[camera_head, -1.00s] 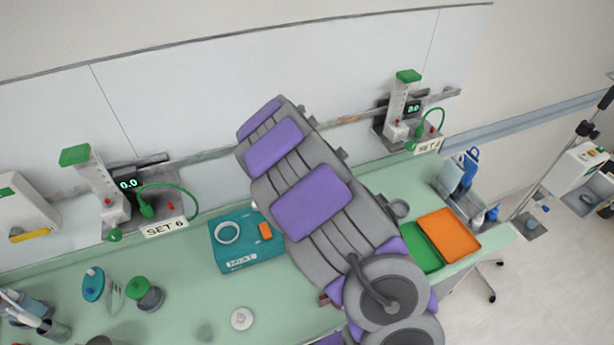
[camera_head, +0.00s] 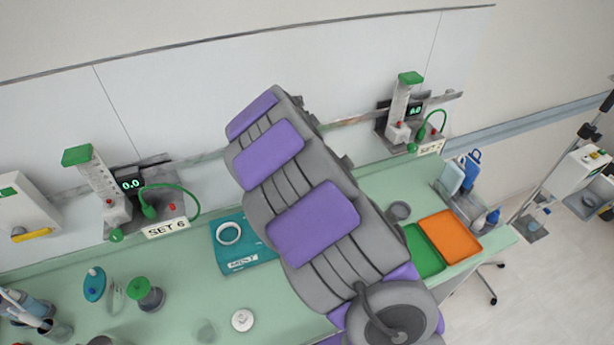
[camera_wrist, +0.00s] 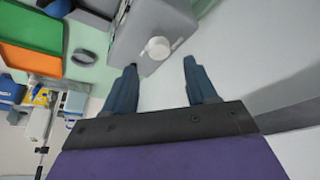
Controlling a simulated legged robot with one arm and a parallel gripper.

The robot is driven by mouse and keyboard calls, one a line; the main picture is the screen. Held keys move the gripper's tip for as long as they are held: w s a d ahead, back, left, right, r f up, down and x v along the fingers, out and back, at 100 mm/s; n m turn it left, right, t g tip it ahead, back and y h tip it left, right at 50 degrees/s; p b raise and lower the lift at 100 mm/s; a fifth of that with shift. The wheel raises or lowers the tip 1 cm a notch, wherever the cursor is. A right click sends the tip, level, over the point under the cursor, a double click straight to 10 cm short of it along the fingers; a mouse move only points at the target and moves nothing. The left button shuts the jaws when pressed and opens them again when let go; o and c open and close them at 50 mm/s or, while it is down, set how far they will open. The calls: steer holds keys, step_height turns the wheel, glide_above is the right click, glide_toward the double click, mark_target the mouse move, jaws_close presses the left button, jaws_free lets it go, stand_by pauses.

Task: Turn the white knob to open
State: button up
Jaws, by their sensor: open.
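The white knob (camera_wrist: 158,47) shows in the wrist view as a small round cap on the face of a grey box (camera_wrist: 140,28). My gripper (camera_wrist: 161,66) is open, with its two dark blue fingers apart and nothing between them. The knob lies just beyond the fingertips, roughly in line with the gap; no contact shows. In the head view my grey and purple arm reaches up toward the back wall; I cannot make out my gripper or this knob there.
Two wall units with green tops stand at the left (camera_head: 98,180) and right (camera_head: 403,105). A teal box (camera_head: 232,245) sits beside my arm. Green (camera_head: 424,252) and orange (camera_head: 450,236) trays lie to the right. Bottles and jars crowd the counter's left; its front middle holds a white disc (camera_head: 242,320).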

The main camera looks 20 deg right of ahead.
steer(key=v, duration=1.1)
steer(key=shift+r, duration=0.3)
steer(key=shift+a, duration=0.1)
